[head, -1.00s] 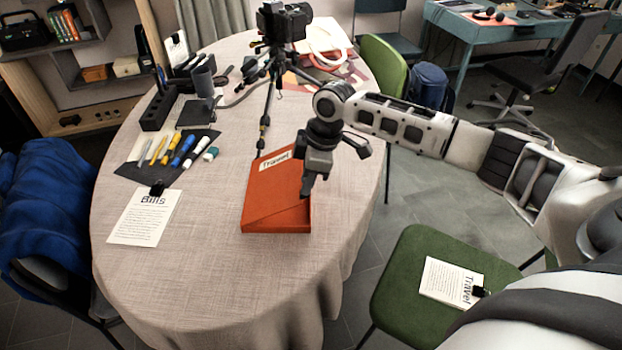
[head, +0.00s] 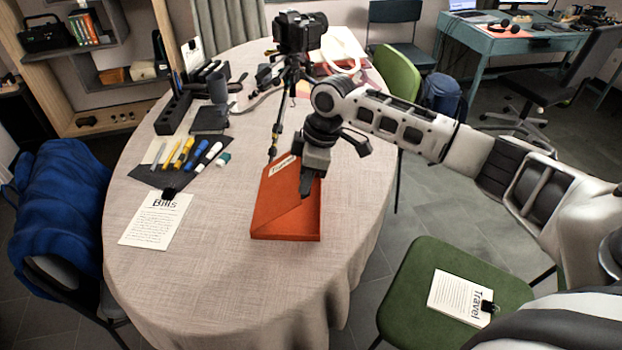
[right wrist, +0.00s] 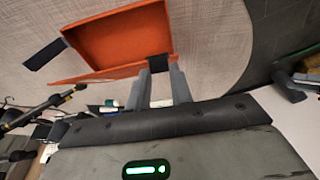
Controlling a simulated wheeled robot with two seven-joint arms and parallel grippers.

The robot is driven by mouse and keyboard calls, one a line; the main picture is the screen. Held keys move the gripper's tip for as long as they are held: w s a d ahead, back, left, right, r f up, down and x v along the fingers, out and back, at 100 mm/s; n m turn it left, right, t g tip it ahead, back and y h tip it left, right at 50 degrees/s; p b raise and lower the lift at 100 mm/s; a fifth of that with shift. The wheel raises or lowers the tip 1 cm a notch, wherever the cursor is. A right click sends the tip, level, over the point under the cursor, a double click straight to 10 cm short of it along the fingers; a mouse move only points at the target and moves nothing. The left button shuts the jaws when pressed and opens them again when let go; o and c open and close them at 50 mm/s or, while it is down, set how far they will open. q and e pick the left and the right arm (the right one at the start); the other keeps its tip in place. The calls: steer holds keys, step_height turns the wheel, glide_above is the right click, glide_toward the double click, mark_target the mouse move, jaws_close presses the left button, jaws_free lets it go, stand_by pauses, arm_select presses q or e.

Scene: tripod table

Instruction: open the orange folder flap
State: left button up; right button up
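The orange folder (head: 272,212) lies on the round table, with a white label reading "Travel" (head: 283,165) at its far end. A slanting edge crosses it, and its darker interior shows at the near right; the flap looks partly raised. The right wrist view shows the folder's tray-like inside (right wrist: 118,42) and a lighter orange strip (right wrist: 95,76) along its lower side. My right gripper (head: 306,190) points down over the folder's right part. In the wrist view its fingertips (right wrist: 158,66) are at the folder's edge; their grip on the flap is unclear. My left gripper is out of view.
A camera tripod (head: 278,125) stands just beyond the folder. Markers on a dark mat (head: 165,178) and a "Bills" sheet (head: 155,220) lie left. A green chair (head: 420,270) with a "Travel" sheet (head: 460,295) stands right. The near tabletop is clear.

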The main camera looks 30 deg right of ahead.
steer(key=shift+w+a+r, duration=0.1)
steer(key=shift+a+r, duration=0.1)
steer(key=shift+w+a+r, duration=0.55)
steer(key=shift+a+r, duration=0.25)
steer(key=shift+a, duration=0.05)
steer(key=shift+a+r, duration=0.1)
steer(key=shift+w+a+r, duration=0.3)
steer(key=shift+a, duration=0.2)
steer(key=shift+w+a+r, duration=0.3)
steer(key=shift+a, duration=0.2)
steer(key=shift+w+a+r, duration=0.25)
steer(key=shift+w+a, duration=0.1)
steer(key=shift+a, duration=0.25)
steer(key=shift+w+a+r, duration=0.25)
steer(key=shift+w+a, duration=0.1)
steer(key=shift+a, duration=0.2)
